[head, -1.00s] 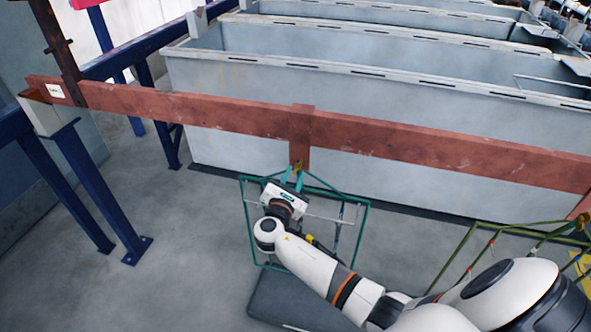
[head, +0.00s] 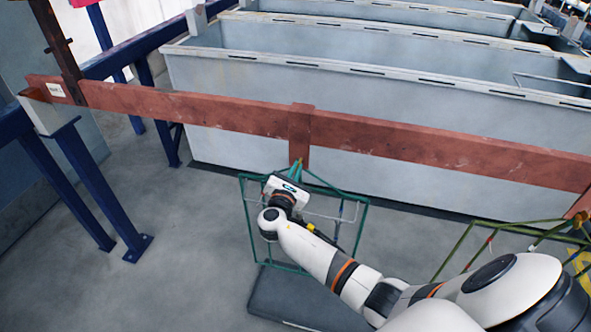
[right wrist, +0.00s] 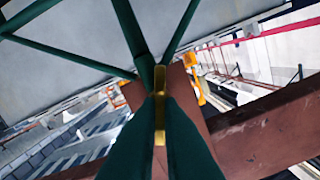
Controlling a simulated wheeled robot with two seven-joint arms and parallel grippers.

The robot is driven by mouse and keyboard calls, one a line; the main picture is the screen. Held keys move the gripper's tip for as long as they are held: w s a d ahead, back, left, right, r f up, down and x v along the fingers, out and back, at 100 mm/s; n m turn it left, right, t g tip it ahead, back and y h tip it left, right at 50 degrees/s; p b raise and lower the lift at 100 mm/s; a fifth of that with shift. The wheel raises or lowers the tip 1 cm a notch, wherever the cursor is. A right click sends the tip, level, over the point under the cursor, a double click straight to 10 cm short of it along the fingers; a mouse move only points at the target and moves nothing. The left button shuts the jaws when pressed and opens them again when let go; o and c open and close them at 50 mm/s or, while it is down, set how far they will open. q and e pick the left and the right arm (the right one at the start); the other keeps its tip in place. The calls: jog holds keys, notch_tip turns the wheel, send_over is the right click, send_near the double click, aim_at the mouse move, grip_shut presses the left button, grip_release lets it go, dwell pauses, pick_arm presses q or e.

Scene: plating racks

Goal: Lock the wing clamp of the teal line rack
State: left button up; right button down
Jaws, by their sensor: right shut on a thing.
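The teal line rack (head: 248,225) is a wire frame hanging below the red-brown beam, at the bracket (head: 300,135). My right gripper (head: 295,170) is at the rack's top, just under that bracket. In the right wrist view, its two dark teal fingers (right wrist: 160,120) are shut on the brass wing clamp (right wrist: 161,78), which shows as a narrow upright strip between them. The teal rack bars (right wrist: 133,30) meet right behind the clamp. In the head view the clamp is mostly hidden by the gripper. My left gripper is not in view.
The red-brown beam (head: 420,145) crosses in front of grey tanks (head: 390,105). An olive-green rack (head: 455,250) hangs at the right, near my right arm. Blue posts (head: 90,185) stand at the left. A dark mat (head: 275,295) lies below the teal rack. The floor at left is open.

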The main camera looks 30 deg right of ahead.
pick_arm(q)
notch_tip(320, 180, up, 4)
jog(key=p, duration=0.3)
pick_arm(e)
jog(key=n, duration=0.5)
jog(key=shift+w+a, duration=0.1)
jog(key=c, duration=1.6)
grip_release()
